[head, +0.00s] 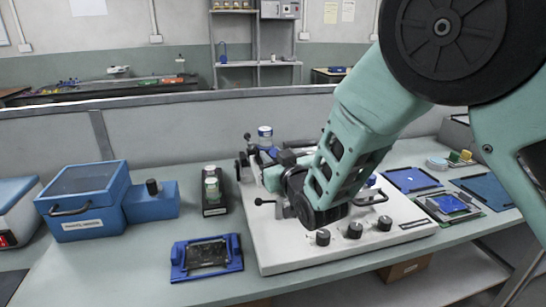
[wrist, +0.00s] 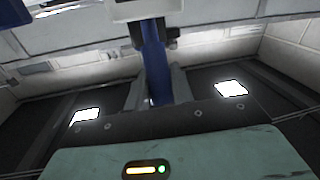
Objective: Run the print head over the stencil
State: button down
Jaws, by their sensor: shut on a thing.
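A white-based stencil printer (head: 262,240) stands on the bench, with a dark print head assembly (head: 288,158) partly hidden behind my arm. In the head view my wrist is low over the printer and my fingertips are hidden. In the wrist view my gripper (wrist: 157,88) is shut on a slim blue upright piece (wrist: 152,55), which looks like part of the print head. A pale block sits at the top of this piece. I cannot make out the stencil under the arm.
Three black knobs (head: 354,230) line the printer's front. A blue frame with a dark plate (head: 207,254) lies to its left. A blue box (head: 85,200) stands farther left. Blue boards (head: 411,180) lie on the right. Bare bench shows at front left.

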jog(key=w+d+b, duration=0.2)
jog(key=w+d, duration=0.1)
jog(key=d, duration=0.8)
jog(key=w+d+b, duration=0.2)
jog(key=w+d, duration=0.1)
jog(key=d, duration=0.8)
jog(key=w+d+b, duration=0.3)
jog(key=d, duration=0.8)
jog(key=shift+w, duration=0.25)
jog(key=shift+d+r, duration=0.1)
jog(key=shift+d, duration=0.05)
jog(key=c, duration=1.2)
grip_release()
jog(key=shift+s, duration=0.1)
jog(key=b+v, duration=0.1)
jog(key=v, duration=1.6)
jog(key=shift+b, duration=0.3)
jog(key=shift+d, duration=0.1)
